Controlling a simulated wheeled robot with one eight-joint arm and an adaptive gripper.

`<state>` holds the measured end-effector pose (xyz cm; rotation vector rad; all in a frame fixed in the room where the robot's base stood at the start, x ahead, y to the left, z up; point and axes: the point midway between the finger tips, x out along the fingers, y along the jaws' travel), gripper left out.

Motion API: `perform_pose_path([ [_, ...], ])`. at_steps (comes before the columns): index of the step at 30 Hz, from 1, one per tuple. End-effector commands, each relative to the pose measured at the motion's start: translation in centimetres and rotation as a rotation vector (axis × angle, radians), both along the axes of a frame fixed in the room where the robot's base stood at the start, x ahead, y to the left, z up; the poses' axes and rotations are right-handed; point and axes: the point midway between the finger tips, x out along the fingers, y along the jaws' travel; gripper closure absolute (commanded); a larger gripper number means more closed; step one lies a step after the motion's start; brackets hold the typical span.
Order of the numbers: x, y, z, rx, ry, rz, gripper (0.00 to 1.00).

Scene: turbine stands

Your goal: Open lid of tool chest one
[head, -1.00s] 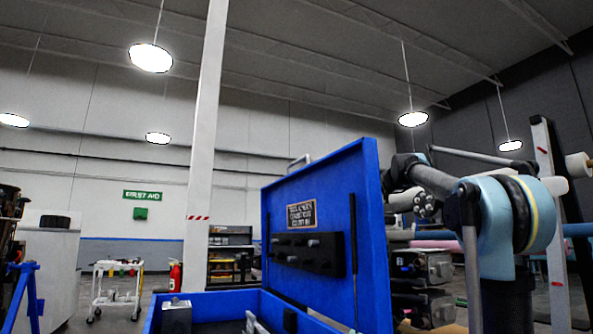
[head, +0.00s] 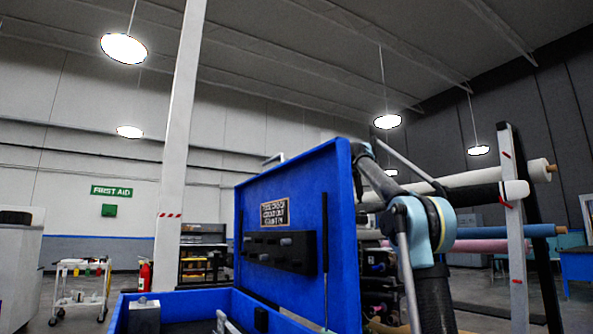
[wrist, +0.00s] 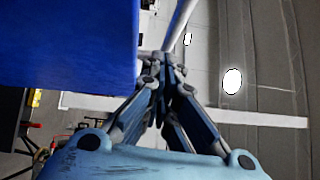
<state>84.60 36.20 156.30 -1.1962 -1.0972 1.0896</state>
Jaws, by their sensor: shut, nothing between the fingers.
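The blue tool chest (head: 190,303) stands low in the middle of the head view, its inside showing. Its lid (head: 290,210) stands up, open, with a label plate and a dark holder on its inner face. A blue panel that looks like the lid fills the upper left of the wrist view (wrist: 70,45). My gripper (wrist: 163,62) shows in the wrist view with its fingers together and nothing between them. It is just right of the panel; I cannot tell whether they touch. In the head view the gripper is hidden behind the lid, with my arm at the lid's right.
A rack upright (head: 513,220) with long rolls stands at the right, behind my arm. A white cart (head: 80,285) and a red extinguisher (head: 144,275) stand far left. A white column (head: 180,170) rises behind the chest. Open floor shows between the cart and the chest.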

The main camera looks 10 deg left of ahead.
Motion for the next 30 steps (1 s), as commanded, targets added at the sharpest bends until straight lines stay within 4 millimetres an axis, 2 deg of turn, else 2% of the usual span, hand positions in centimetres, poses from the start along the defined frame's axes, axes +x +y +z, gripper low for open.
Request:
perform_pose_path([
  [1,0.0,1.1,0.1,0.000,0.000,0.004,1.00],
  [7,0.5,4.4,0.2,-0.001,0.000,0.003,1.00],
  [12,-1.1,6.3,0.4,-0.001,0.000,0.004,1.00],
  [19,-1.9,7.4,0.5,-0.001,0.000,0.003,1.00],
  [30,-2.0,7.4,0.5,-0.001,0.000,0.002,1.00],
])
